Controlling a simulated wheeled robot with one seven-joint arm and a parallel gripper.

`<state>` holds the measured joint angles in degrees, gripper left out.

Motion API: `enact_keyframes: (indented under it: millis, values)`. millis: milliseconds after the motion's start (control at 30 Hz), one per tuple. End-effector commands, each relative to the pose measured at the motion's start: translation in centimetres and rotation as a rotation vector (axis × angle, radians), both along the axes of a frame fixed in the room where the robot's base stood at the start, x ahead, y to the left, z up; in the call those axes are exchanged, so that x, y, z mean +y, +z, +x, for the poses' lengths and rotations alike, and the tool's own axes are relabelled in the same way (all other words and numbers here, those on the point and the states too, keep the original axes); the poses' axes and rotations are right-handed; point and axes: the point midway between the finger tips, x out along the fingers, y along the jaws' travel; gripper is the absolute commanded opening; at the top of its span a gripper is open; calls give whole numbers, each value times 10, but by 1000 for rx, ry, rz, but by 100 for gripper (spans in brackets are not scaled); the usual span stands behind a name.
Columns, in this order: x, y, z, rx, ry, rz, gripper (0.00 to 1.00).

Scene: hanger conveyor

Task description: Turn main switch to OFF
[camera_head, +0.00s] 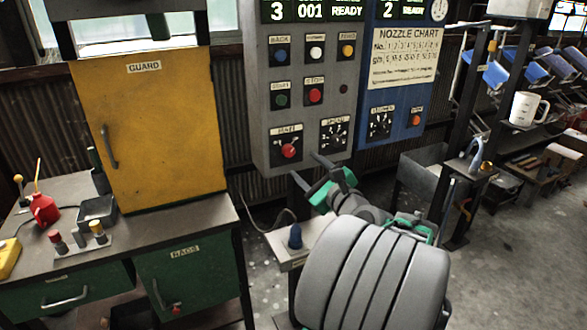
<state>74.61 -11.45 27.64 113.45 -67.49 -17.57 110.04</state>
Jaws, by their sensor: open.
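A grey control panel (263,110) hangs in the middle of the head view. A rotary switch with a red knob (289,151) sits on a dark plate at its lower left. The plate's label is blurred, and I cannot tell for sure which position the knob points to. A black dial (334,134) is to its right. My gripper (306,170) is open and empty, with dark fingers and green parts. In the picture its fingertips are just below the red knob and appear apart from it; the exact gap in depth is unclear.
Push buttons, including a red one (315,96), sit above the knob. A blue panel (399,115) with a nozzle chart adjoins on the right. A yellow guard door (160,140) stands on a workbench (95,262) at left. A small box with a blue knob (295,237) is below.

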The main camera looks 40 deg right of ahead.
Motion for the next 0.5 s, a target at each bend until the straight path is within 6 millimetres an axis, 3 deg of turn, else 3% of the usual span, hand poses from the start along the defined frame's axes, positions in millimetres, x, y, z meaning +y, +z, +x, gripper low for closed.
enact_keyframes:
  millis: [300, 500]
  values:
    - [-10, 2, 55, -3, 4, 5, 53]
    - [-16, 2, 73, -2, 1, 4, 53]
